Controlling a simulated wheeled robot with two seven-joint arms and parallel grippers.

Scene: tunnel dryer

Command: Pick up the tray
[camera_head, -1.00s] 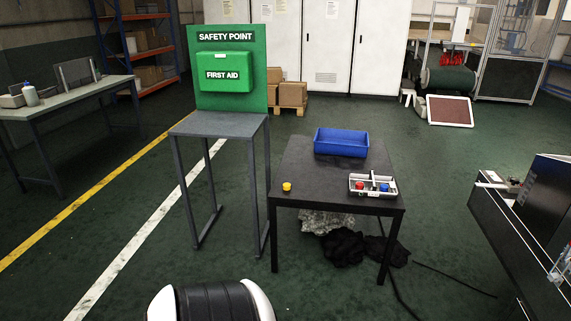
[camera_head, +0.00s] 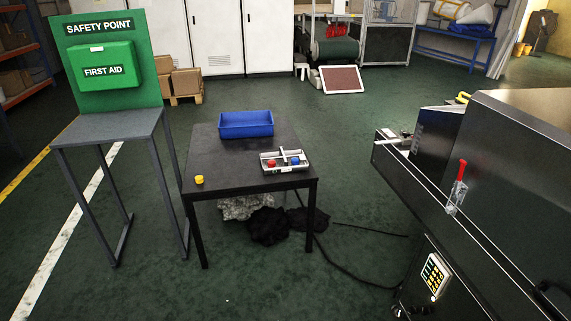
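A small white tray (camera_head: 284,167) with a raised middle divider sits on the right front part of a black table (camera_head: 222,170). A red piece (camera_head: 271,163) and a blue piece (camera_head: 295,161) lie in it, on either side of the divider. A blue bin (camera_head: 246,124) stands at the back of the same table. A yellow piece (camera_head: 199,180) lies at the table's front left corner. Neither of my grippers is in view.
A grey stand with a green first aid board (camera_head: 103,60) is left of the table. A large dark machine (camera_head: 490,170) with a keypad and a red-handled lever fills the right. Dark cloth (camera_head: 268,226) and cables lie on the floor under and beside the table. Floor in front is clear.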

